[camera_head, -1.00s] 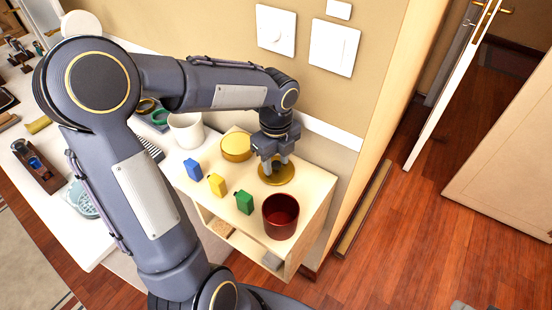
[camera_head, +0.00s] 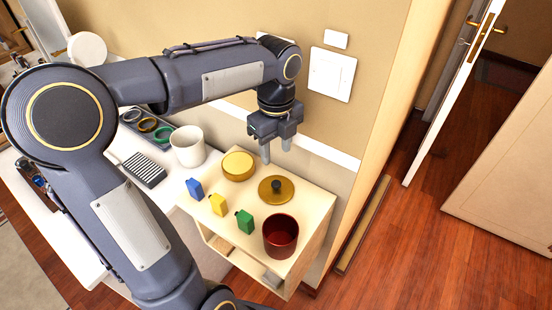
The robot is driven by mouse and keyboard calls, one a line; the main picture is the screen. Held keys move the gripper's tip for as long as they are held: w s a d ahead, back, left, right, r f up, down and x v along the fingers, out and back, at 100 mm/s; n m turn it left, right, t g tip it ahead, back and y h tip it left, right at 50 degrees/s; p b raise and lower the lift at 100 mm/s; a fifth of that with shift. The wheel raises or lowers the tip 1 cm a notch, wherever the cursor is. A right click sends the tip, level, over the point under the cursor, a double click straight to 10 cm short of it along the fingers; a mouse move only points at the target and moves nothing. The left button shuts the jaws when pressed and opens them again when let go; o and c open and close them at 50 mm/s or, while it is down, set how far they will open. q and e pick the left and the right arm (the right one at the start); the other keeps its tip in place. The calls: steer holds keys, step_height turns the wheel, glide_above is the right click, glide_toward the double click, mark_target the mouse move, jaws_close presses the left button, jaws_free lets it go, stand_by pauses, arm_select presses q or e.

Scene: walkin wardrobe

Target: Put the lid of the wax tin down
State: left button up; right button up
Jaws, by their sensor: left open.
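The lid (camera_head: 284,193), a gold disc with a dark knob, lies flat on the top of the small wooden cabinet (camera_head: 312,196). The wax tin (camera_head: 238,166), round and gold with a paler yellow top face, stands just left of and behind the lid, apart from it. My left gripper (camera_head: 276,156) is open and empty. It hangs above the back of the cabinet top, pointing down, clear of the lid. My right gripper is not in view.
Blue (camera_head: 195,188), yellow (camera_head: 218,204) and green (camera_head: 245,221) small containers stand along the cabinet's front edge. A dark red cup (camera_head: 281,236) is at the front right. A white cup (camera_head: 188,146) and a striped brush-like item (camera_head: 144,170) are on the white counter to the left.

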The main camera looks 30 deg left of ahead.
arm_select(q)
steer(key=s+d+f+n+t+h, duration=0.1)
steer(key=s+d+n+t+h, duration=0.1)
steer(key=s+n, duration=0.6)
steer(key=s+d+f+n+t+h, duration=0.1)
steer(key=s+d+f+n+t, duration=0.1)
steer(key=s+n, duration=0.7)
steer(key=shift+d+f+n+t+h, duration=0.15)
steer(key=shift+f+n+t+h, duration=0.45)
steer(key=shift+n, duration=2.7)
steer(key=shift+r, duration=0.45)
